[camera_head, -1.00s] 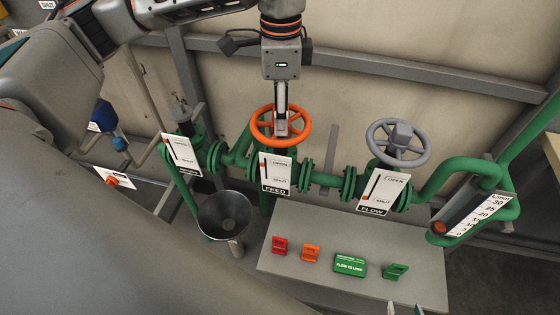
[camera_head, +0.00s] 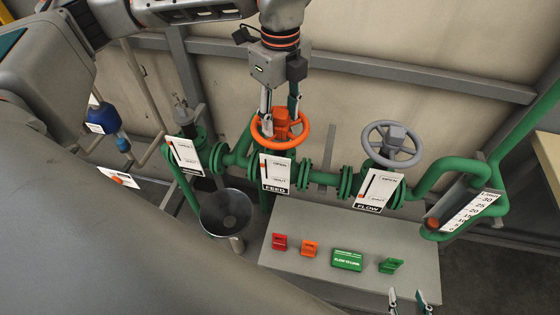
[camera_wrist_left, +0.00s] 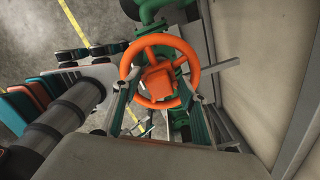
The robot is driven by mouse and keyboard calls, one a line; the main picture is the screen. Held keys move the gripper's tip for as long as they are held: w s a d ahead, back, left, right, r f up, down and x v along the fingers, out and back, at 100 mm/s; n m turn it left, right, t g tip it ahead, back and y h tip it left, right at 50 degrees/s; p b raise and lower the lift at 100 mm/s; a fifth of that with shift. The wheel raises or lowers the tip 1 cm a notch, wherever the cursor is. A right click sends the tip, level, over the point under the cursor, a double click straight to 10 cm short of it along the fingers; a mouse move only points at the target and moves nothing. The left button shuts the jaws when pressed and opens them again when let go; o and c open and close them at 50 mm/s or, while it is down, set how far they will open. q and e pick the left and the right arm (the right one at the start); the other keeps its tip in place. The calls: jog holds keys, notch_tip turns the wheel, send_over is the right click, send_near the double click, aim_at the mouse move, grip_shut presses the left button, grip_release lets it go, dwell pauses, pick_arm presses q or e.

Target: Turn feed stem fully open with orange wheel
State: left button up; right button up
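The orange wheel (camera_head: 303,133) sits on the green pipe above the white FEED plate (camera_head: 276,171), which is marked OPEN at its top and SHUT lower down, with an orange mark at its left side. My left gripper (camera_head: 280,122) points down at the wheel from above. Its two fingers are spread, one on each side of the hub. The wrist view shows the orange wheel (camera_wrist_left: 192,72) between the spread fingers; whether they touch it is unclear. My right gripper (camera_head: 408,300) shows only two separated fingertips at the bottom edge, open and empty.
A grey wheel (camera_head: 378,157) with a FLOW plate (camera_head: 378,190) stands to the right. A grey bench (camera_head: 330,285) carries red, orange and green tags. A dark funnel (camera_head: 226,212) stands left of it. A wall and grey rail (camera_head: 420,80) lie close behind the pipes.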

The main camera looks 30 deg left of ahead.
pick_arm(q)
jog(key=m+p, duration=0.1)
jog(key=m, duration=0.3)
jog(key=m+p, duration=0.1)
jog(key=m, duration=0.3)
jog(key=shift+m, duration=0.4)
jog(key=shift+c, duration=0.4)
jog(key=c, duration=0.5)
jog(key=n+b, duration=0.2)
jog(key=n, duration=0.1)
jog(key=n+b, duration=0.1)
jog(key=n, duration=0.1)
jog(key=shift+f, duration=0.25)
jog(key=n+b, duration=0.1)
jog(key=n, duration=0.4)
jog(key=shift+r+n+b, duration=0.1)
jog(key=shift+n+b, duration=0.2)
jog(key=shift+b, duration=0.05)
jog(key=n, duration=0.4)
jog(key=shift+b, duration=0.3)
jog(key=n, duration=0.3)
jog(key=shift+n, duration=0.4)
jog(key=shift+r+n, duration=0.15)
jog(key=shift+n, duration=0.45)
